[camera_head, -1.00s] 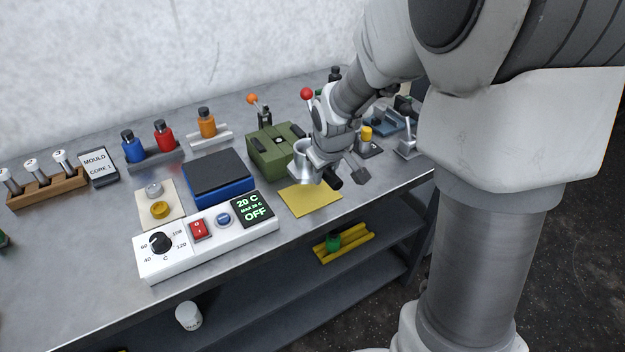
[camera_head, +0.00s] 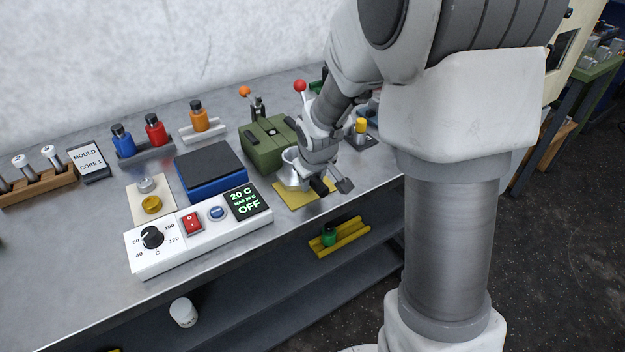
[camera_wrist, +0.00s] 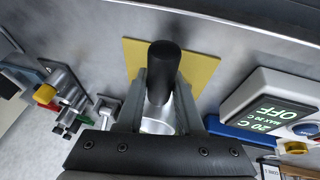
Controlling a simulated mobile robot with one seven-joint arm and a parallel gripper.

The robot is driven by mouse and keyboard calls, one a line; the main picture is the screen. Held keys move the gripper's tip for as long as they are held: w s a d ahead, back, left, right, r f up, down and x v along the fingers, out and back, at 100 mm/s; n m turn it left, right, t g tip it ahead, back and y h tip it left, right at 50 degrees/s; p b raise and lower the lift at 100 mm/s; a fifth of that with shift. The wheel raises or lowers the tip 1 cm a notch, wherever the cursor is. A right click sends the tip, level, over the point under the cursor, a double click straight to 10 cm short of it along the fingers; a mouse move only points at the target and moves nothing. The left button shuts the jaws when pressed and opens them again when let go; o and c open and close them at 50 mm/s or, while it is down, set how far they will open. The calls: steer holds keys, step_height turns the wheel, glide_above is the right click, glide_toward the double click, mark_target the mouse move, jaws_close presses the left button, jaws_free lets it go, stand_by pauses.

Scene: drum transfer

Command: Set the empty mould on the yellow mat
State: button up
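The mould is a silver metal cup (camera_head: 290,172) with a black handle. My gripper (camera_head: 331,187) is shut on the mould, with a finger on each side of the black handle (camera_wrist: 163,62) in the wrist view. The cup appears upright over the left back part of the yellow mat (camera_head: 296,203). I cannot tell whether its base touches the mat. In the wrist view the cup is partly hidden by the handle and fingers, and the mat (camera_wrist: 204,72) shows behind them. The inside of the cup is not clear.
A green box (camera_head: 262,150) stands just behind the mat. A blue block with a dark top (camera_head: 210,170) and a white control panel reading OFF (camera_head: 160,252) are to the left. The bench's front edge is close to the mat. A yellow rack (camera_head: 340,240) is on the shelf below.

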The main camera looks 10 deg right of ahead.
steer(key=o, duration=0.4)
steer(key=shift+c, duration=0.2)
steer(key=shift+s+r+p, duration=0.1)
steer(key=shift+r+p, duration=0.2)
steer(key=shift+r, duration=0.25)
steer(key=s+r+m+p, duration=0.2)
steer(key=s+r, duration=1)
steer(key=r, duration=0.4)
steer(key=s+r+m, duration=0.2)
steer(key=s+r, duration=0.1)
steer(key=s, duration=0.9)
steer(key=shift+a+t+y, duration=0.3)
